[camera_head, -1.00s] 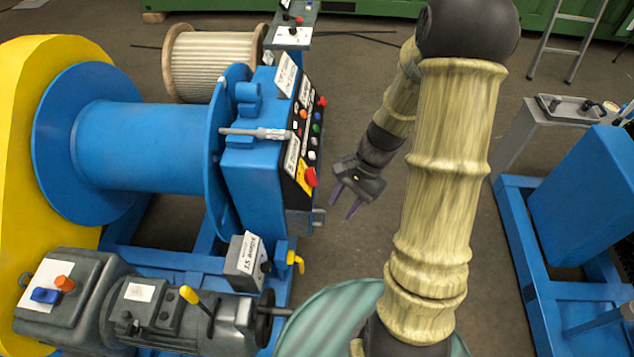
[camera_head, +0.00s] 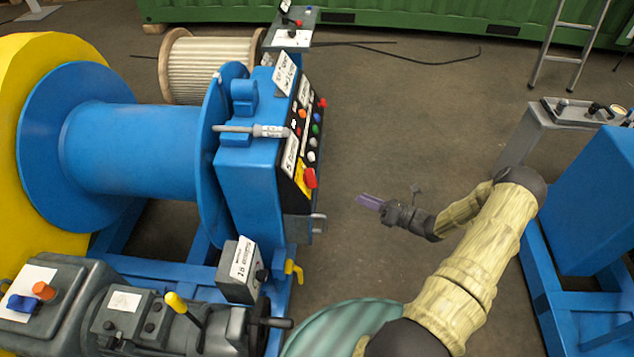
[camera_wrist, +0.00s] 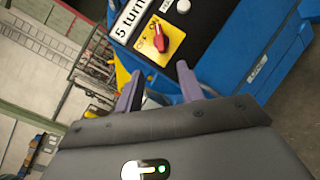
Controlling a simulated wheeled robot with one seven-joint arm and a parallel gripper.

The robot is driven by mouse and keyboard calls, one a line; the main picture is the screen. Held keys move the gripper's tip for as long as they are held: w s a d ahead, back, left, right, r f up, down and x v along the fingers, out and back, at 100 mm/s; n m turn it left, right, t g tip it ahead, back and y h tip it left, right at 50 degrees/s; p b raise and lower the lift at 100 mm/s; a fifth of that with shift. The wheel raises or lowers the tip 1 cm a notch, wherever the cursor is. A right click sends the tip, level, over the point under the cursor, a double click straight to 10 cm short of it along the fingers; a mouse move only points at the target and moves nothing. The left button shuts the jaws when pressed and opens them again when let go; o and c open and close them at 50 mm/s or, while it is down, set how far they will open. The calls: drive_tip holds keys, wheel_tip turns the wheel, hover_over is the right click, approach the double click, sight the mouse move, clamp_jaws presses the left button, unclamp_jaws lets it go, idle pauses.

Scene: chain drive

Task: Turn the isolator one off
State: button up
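A red rotary switch on a yellow plate (camera_head: 310,178) is at the lower end of the black control panel on the blue winch housing. It also shows in the wrist view (camera_wrist: 160,40), beside a label beginning "5 turn".
Several buttons (camera_head: 313,142) sit above the switch on the panel. A grey bracket (camera_head: 318,224) juts out below it. A grey labelled box (camera_head: 240,270) and yellow lever (camera_head: 294,270) are lower. Another blue machine (camera_head: 585,200) stands right. Open floor (camera_head: 400,110) lies between.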

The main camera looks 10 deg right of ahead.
sight(315, 178)
idle(0.3)
drive_tip(key=p+x, duration=0.1)
drive_tip(key=x, duration=1.6)
drive_tip(key=shift+w+a, duration=0.15)
drive_tip(key=shift+w, duration=0.05)
clamp_jaws()
